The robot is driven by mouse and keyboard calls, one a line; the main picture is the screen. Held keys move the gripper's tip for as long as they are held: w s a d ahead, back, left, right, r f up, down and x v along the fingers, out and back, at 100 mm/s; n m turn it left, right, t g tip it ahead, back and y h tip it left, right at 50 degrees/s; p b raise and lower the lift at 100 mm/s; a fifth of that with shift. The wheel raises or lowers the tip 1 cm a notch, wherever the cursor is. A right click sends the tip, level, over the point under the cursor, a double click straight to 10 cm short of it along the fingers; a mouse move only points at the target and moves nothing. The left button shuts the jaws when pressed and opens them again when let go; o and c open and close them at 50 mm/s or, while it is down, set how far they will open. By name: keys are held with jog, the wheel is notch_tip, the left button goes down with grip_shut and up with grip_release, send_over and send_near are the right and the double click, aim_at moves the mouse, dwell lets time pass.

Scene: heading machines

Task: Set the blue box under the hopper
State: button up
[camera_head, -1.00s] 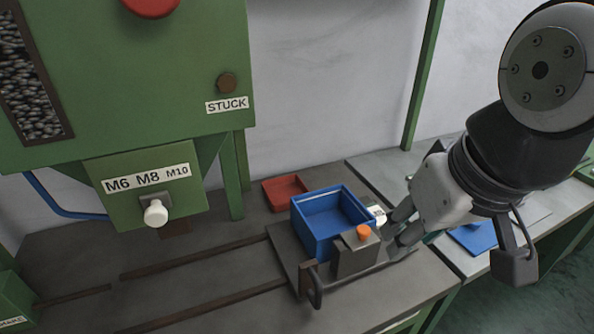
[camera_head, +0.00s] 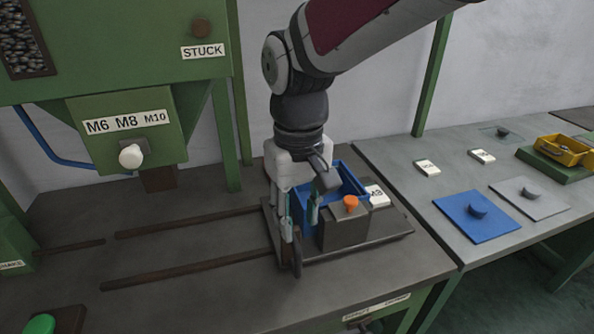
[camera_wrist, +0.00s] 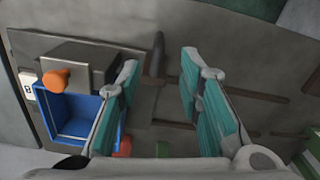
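The blue box (camera_head: 349,180) sits on a dark sliding plate (camera_head: 385,232), behind a grey block with an orange knob (camera_head: 351,203). It also shows in the wrist view (camera_wrist: 76,128), left of my fingers. My gripper (camera_head: 300,226) is above the plate's left end, fingers pointing down, partly covering the box. In the wrist view my gripper (camera_wrist: 160,62) is open, with the plate's dark upright handle (camera_wrist: 156,55) between or just beyond the fingertips; contact is not visible. The handle (camera_head: 297,260) stands at the plate's left end. The green hopper (camera_head: 120,60) with its chute labelled M6 M8 M10 is at left.
Two rails (camera_head: 190,267) run along the bench from the plate toward below the hopper; the bench between is clear. A red tray (camera_wrist: 123,148) shows partly in the wrist view. Blue (camera_head: 470,222) and grey (camera_head: 540,192) lids and a yellow bin (camera_head: 563,150) are on the right bench.

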aim_at(298, 256)
notch_tip(298, 256, down, 13)
jog(key=shift+r+b, duration=0.1)
jog(key=shift+b, duration=0.55)
grip_shut()
